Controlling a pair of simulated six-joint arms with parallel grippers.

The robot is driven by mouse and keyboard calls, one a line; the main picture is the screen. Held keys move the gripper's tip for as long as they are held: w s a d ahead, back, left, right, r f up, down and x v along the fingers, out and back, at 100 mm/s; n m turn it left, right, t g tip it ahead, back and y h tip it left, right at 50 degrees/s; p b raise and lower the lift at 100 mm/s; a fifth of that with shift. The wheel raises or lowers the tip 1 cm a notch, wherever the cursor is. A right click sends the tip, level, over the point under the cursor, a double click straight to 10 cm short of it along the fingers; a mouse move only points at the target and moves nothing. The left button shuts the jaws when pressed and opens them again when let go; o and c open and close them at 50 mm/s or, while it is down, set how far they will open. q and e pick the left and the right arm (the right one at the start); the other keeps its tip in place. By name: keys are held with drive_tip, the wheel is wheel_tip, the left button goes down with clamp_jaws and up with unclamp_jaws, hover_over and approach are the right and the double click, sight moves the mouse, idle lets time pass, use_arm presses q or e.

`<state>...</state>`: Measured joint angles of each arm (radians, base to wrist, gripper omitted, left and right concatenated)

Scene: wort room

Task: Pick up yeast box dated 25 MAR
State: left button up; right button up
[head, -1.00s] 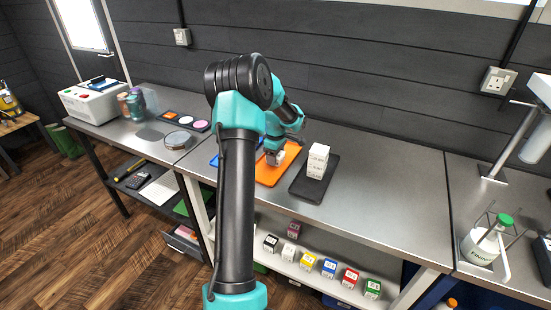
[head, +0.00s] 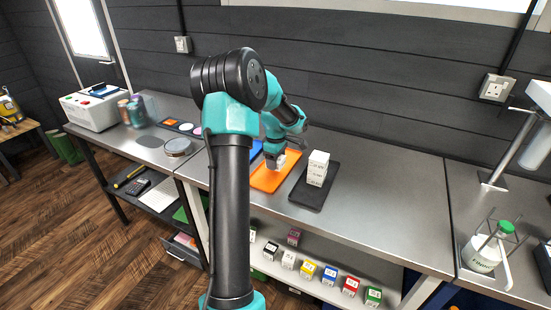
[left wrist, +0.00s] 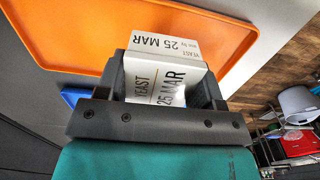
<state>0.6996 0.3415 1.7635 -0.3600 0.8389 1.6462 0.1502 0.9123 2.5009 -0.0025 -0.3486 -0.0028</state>
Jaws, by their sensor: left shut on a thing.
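My left gripper (head: 275,160) is shut on a white yeast box (left wrist: 155,78) at the orange tray (head: 268,182). In the left wrist view the box sits between the fingers, and its two visible faces read "YEAST" and "25 MAR". The orange tray (left wrist: 70,25) lies beyond the box there. In the head view the box shows only as a small pale patch below the fingers; I cannot tell whether it touches the tray. My right gripper is not in view.
A stack of white boxes (head: 318,168) stands on a dark tray (head: 307,194) just right of the orange one. A blue tray (head: 256,147) lies to the left, partly hidden by my arm. Coloured boxes (head: 330,275) line the lower shelf. The bench right of the dark tray is clear.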

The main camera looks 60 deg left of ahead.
use_arm(q)
drive_tip(key=s+d, duration=0.2)
drive_tip(key=d, duration=0.1)
drive_tip(key=s+d, duration=0.2)
drive_tip(key=d, duration=0.2)
drive_tip(key=s+d+r, duration=0.1)
drive_tip(key=s+d, duration=0.1)
drive_tip(key=d, duration=0.2)
drive_tip(key=shift+s+r, duration=0.1)
drive_tip(key=shift+s, duration=0.05)
